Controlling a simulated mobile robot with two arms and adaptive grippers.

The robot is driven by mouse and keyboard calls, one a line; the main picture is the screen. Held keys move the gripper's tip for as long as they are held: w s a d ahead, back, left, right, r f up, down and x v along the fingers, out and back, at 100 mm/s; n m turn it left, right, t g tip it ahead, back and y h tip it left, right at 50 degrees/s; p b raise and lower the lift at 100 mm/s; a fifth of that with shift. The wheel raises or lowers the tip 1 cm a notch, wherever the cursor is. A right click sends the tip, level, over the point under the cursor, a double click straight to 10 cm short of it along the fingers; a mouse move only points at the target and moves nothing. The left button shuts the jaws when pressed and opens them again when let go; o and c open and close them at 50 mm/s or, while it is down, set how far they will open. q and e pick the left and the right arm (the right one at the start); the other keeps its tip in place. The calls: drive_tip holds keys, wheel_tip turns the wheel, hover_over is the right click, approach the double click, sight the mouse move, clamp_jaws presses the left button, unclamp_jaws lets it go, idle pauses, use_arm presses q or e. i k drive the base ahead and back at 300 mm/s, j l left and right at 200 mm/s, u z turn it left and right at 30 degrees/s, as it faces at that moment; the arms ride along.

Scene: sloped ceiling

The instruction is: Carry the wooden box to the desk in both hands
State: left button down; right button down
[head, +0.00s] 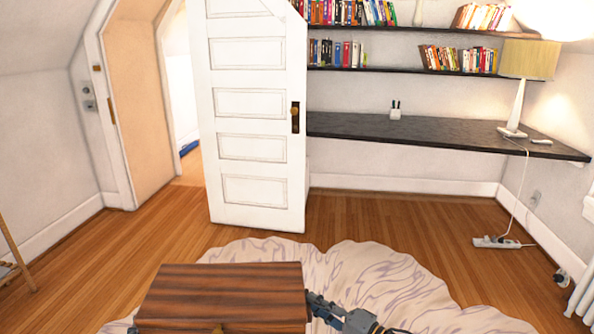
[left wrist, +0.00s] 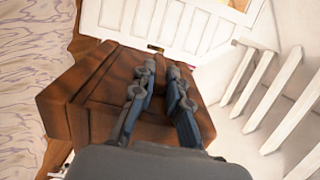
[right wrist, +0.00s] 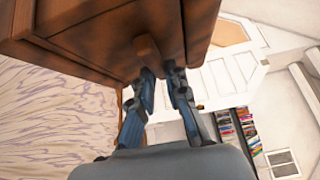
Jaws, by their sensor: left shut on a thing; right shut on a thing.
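The wooden box (head: 222,287), dark brown with striped grain, is at the bottom of the head view, its lid shut. It also fills much of the left wrist view (left wrist: 88,92) and the top of the right wrist view (right wrist: 90,30). My right gripper (head: 314,304) is at its right side, and in the right wrist view its fingers (right wrist: 160,72) are shut on a small wooden handle (right wrist: 148,52). My left gripper (left wrist: 162,72) is shut against the box's other side; the head view does not show it. The desk (head: 420,132) is a black slab along the far wall.
A white panelled door (head: 255,115) stands open left of the desk. A lamp (head: 527,65) and a small white holder (head: 395,111) stand on the desk; its middle is mostly clear. A pale rug (head: 385,285) lies ahead. A power strip (head: 497,242) is on the floor at right.

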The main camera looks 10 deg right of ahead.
sight(425, 131)
drive_tip(key=l+z, duration=0.1)
drive_tip(key=z, duration=0.25)
drive_tip(key=i+z, duration=0.1)
drive_tip(key=z, duration=0.25)
drive_tip(key=l+z, duration=0.15)
drive_tip(key=z, duration=0.2)
drive_tip(key=i+l+z, duration=0.2)
drive_tip(key=i+z, duration=0.2)
drive_tip(key=i+l+z, duration=0.1)
drive_tip(key=i+z, duration=0.2)
drive_tip(key=z, duration=0.15)
drive_tip(key=i+u, duration=0.15)
drive_tip(key=i, duration=0.45)
drive_tip(key=i+l+u, duration=0.1)
drive_tip(key=i, duration=0.45)
drive_tip(key=i+u, duration=0.3)
drive_tip(key=i, duration=0.75)
drive_tip(key=i+l+u, duration=0.2)
drive_tip(key=i+u, duration=0.15)
drive_tip(key=i, duration=0.3)
drive_tip(key=i+l+u, duration=0.3)
drive_tip(key=i, duration=0.3)
drive_tip(key=i+l+u, duration=0.35)
drive_tip(key=i+l, duration=0.15)
drive_tip(key=i, duration=0.1)
